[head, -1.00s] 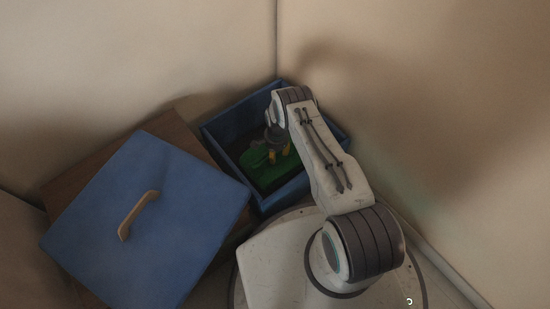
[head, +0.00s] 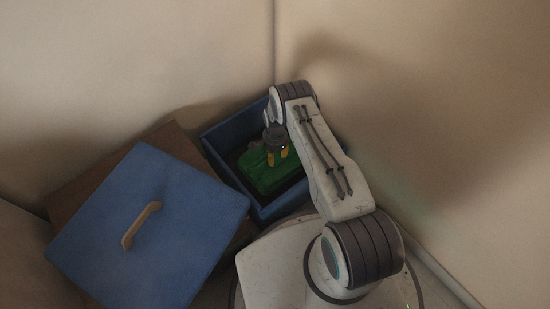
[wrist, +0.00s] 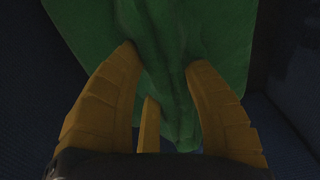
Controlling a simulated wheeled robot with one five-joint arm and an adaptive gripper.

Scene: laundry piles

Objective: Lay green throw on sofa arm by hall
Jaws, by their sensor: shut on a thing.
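The green throw (head: 265,180) is a folded bundle in the open blue box (head: 237,127), and it appears raised off the box floor. My gripper (head: 277,158) points down into the box with its yellow fingers shut on the throw. In the wrist view, the throw (wrist: 215,35) bunches into a fold between the fingers (wrist: 163,57). Dark blue box sides show around it. My arm hides part of the box's right side. No sofa shows in these frames.
A flat blue lid (head: 180,225) with a tan handle (head: 140,226) lies over a brown wooden surface (head: 95,175) left of the box. Pale walls meet in a corner close behind the box. My base stands close to the box.

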